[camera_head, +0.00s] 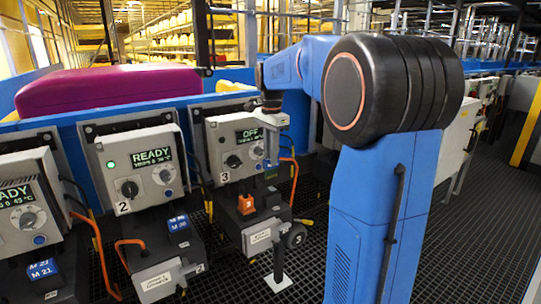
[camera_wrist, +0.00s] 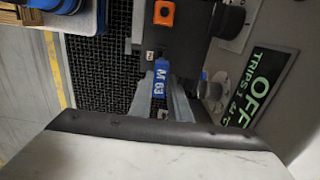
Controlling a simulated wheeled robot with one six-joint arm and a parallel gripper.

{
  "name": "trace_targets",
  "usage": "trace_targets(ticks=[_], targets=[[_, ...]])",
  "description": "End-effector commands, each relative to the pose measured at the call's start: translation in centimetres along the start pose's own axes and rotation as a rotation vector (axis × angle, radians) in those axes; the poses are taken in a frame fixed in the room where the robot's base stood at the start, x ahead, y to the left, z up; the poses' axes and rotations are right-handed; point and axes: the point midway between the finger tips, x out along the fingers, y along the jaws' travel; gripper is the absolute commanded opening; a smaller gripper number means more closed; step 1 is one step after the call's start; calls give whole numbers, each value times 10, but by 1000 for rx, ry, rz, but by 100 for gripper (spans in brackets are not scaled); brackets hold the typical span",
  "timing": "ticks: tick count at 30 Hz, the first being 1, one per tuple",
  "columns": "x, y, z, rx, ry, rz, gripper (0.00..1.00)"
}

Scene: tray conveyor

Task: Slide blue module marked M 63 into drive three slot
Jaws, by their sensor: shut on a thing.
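My gripper (camera_wrist: 160,98) is shut on the blue module marked M 63 (camera_wrist: 160,78), whose white lettering faces the wrist camera between the fingers. In the head view my gripper (camera_head: 272,150) hangs in front of the right part of the drive three panel (camera_head: 222,152). The panel's display reads OFF. The drive three slot opening is not clear in either view.
Drive two (camera_head: 138,165) reads READY and holds a blue module (camera_head: 179,223). Another drive at the far left (camera_head: 25,205) holds a blue module marked M 21 (camera_head: 43,269). Dark grating floor lies around.

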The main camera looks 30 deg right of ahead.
Motion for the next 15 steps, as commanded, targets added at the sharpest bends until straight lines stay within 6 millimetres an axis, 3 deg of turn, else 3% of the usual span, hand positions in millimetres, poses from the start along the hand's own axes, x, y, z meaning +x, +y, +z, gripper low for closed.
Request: trace_targets(ticks=[15], targets=[[37,0,0,1,-1,2,0]])
